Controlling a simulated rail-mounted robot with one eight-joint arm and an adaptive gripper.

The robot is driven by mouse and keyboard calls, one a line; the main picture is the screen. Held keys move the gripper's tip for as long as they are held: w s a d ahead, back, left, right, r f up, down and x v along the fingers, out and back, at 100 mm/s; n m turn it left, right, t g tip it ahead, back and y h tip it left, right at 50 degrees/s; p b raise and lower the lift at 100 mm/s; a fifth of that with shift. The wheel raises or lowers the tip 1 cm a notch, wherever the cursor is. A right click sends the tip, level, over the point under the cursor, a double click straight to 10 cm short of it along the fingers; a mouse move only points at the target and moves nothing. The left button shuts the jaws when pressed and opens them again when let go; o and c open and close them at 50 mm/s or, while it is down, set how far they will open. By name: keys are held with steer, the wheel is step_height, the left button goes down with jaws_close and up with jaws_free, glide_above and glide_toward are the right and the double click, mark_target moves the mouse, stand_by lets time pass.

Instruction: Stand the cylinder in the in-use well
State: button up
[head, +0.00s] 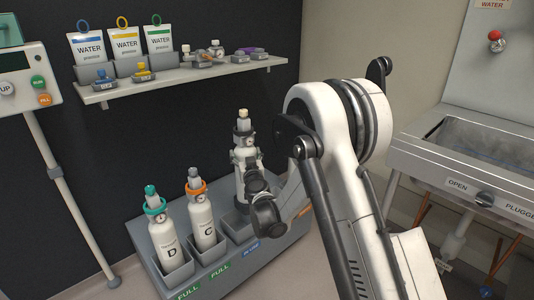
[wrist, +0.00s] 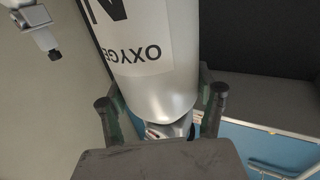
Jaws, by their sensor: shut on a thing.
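A white cylinder (head: 245,158) with a dark collar and grey valve stands about upright over the in-use well (head: 236,222), the rack's third well, with the blue label. My gripper (head: 256,185) is around the cylinder from the front right and covers its lower part. In the wrist view the cylinder (wrist: 155,60) shows upside-down OXYGEN lettering.
A teal-collared cylinder (head: 165,232) marked D and an orange-collared cylinder (head: 201,212) stand in the FULL wells of the grey rack (head: 160,268). A shelf (head: 190,80) with water packs hangs behind. A sink (head: 470,150) is at the right, a pole-mounted panel (head: 30,85) at the left.

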steer(key=w+a+f+b, duration=0.1)
steer(key=a+f+b, duration=0.1)
steer(key=a+f, duration=0.2)
steer(key=shift+a+f, duration=0.2)
steer(key=shift+f, duration=1)
steer(key=shift+r, duration=0.1)
